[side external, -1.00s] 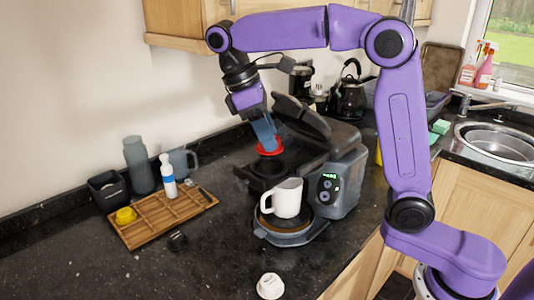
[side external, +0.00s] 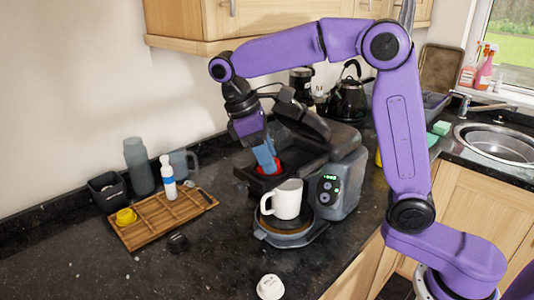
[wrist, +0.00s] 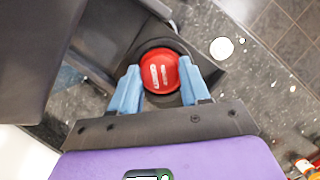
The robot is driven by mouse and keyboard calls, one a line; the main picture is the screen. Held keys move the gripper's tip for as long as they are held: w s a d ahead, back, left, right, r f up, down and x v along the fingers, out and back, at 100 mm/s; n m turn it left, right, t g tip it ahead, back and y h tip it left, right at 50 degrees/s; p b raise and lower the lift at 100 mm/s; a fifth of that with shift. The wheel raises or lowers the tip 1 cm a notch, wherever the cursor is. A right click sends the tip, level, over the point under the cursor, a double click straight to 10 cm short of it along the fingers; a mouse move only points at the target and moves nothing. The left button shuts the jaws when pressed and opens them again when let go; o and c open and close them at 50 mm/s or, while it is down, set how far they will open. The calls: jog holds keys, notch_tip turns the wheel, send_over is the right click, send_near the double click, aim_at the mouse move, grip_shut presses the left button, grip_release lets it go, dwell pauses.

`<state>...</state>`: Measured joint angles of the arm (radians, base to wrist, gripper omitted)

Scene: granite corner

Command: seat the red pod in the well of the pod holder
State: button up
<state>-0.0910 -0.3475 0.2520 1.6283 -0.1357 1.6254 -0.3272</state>
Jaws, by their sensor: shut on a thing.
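The red pod (wrist: 160,72) is between the two blue fingers of my gripper (wrist: 161,88) in the wrist view, and the fingers are shut on it. In the side view the pod (side external: 267,168) shows under the fingertips of my gripper (side external: 267,157), low at the pod holder (side external: 252,183). In the wrist view the dark round rim of the holder (wrist: 178,43) shows around the pod's far side. I cannot tell whether the pod is fully down in the well; the fingers and holder wall hide its lower part.
The coffee machine (side external: 349,170) has its lid (side external: 300,117) raised close behind my gripper. A white mug (side external: 288,200) stands on the machine's drip plate. A wooden tray (side external: 150,233) with a yellow pod (side external: 126,216) lies to the left. A white pod (side external: 270,287) lies on the counter in front.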

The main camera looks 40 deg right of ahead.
aim_at(254, 168)
jog(key=o, duration=1)
jog(key=shift+f, duration=0.4)
jog(key=shift+v, duration=4.25)
jog(key=shift+s+d, duration=0.1)
jog(key=shift+s, duration=0.05)
jog(key=s+d+f+n+t+y, duration=0.1)
jog(key=s+d+f, duration=0.1)
jog(key=s+f, duration=0.3)
jog(key=s+d+f+n+t+y, duration=0.1)
jog(key=s+d+f, duration=0.2)
jog(key=s, duration=0.9)
jog(key=s+d+f+n+t+y, duration=0.1)
jog(key=s+d+f, duration=0.2)
jog(key=s+f, duration=0.4)
jog(key=shift+s+f+n+y, duration=0.15)
jog(key=shift+s, duration=0.45)
jog(key=shift+s+f+n+y, duration=0.15)
jog(key=shift+s, duration=0.5)
